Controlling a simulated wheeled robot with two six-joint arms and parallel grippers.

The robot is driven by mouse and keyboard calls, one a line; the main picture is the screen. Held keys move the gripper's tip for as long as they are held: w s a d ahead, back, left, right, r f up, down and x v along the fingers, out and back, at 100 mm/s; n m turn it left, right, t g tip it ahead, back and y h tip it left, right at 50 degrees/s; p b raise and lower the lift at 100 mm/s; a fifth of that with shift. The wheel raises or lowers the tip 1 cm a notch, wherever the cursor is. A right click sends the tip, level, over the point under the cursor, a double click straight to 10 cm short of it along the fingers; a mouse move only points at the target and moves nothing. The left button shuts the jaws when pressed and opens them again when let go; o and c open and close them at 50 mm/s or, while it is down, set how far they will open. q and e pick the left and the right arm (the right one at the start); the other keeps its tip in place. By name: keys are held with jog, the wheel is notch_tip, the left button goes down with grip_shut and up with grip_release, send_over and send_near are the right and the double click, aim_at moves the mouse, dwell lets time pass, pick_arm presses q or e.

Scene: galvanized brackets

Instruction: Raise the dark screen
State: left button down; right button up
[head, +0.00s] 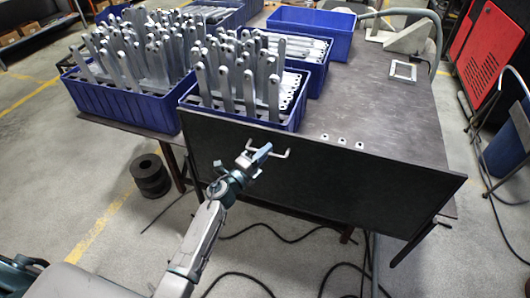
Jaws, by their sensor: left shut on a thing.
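The dark screen (345,179) is a wide black panel at the table's near side, its top edge running below the front blue crate and sloping down to the right. A pale U-shaped handle (283,155) is fixed on its upper left part. My left gripper (262,152) is at the handle, shut on it; the jaws cover the handle's left part. My right gripper is not in view.
Blue crates (133,107) full of galvanized brackets stand on the table (388,110) behind the screen. The table's right half is mostly clear. Dark cables (255,232) lie on the floor below, and a black spool (150,175) stands at left.

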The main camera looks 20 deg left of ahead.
pick_arm(q)
notch_tip(320, 180, up, 14)
jog(key=p, duration=1.3)
jog(key=shift+w+r, duration=0.1)
jog(key=shift+r, duration=0.1)
jog(key=c, duration=1.6)
grip_release()
jog(key=shift+o, duration=0.5)
jog(key=shift+f, duration=0.1)
jog(key=shift+f, duration=0.1)
jog(key=b+v, duration=0.3)
jog(key=v, duration=0.8)
jog(key=shift+b, duration=0.4)
